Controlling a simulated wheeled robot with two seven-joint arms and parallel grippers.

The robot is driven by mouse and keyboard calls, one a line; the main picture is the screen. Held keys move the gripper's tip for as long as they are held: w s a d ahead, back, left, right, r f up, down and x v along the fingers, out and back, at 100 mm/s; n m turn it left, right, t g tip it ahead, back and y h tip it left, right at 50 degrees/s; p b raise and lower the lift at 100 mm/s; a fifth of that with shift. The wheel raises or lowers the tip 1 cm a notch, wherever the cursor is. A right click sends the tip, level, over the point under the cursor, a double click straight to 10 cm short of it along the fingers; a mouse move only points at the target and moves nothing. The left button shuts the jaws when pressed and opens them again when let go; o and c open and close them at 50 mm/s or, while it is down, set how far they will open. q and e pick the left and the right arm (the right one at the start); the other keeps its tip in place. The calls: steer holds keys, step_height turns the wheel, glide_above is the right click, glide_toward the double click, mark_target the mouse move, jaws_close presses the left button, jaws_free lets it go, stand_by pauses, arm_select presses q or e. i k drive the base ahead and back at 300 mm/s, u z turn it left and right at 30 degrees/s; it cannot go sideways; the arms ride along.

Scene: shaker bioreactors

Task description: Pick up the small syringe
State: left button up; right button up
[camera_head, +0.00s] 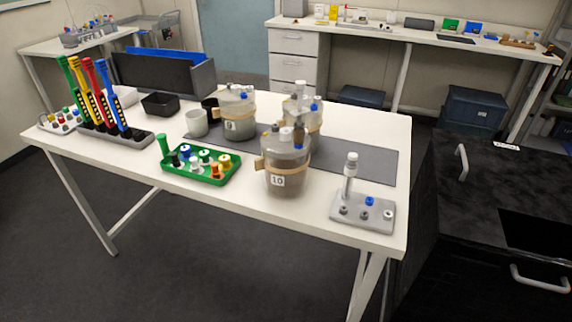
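A white table (180,183) stands in front of me. At its front right corner is a light grey rack (361,212). An upright pale tube-like item with a white top (350,172) stands in the rack; it may be the small syringe, but it is too small to tell for sure. Several short caps or plugs, one blue (369,201), sit in the same rack. A green tray (225,182) left of centre holds several small capped items, too small to identify. Neither of my grippers shows in this view.
Jar 10 (285,170), jar 9 (236,113) and a third jar (305,108) stand mid-table, partly on a dark mat (370,160). A grey rack (122,137) holds tall coloured tools at left. A black counter (500,180) stands at right.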

mark_target(299, 117)
steer(key=k, duration=1.1)
steer(key=u, duration=0.85)
steer(key=i, duration=1.4)
steer(key=z, duration=0.8)
steer(key=i, duration=0.65)
steer(key=z, duration=0.65)
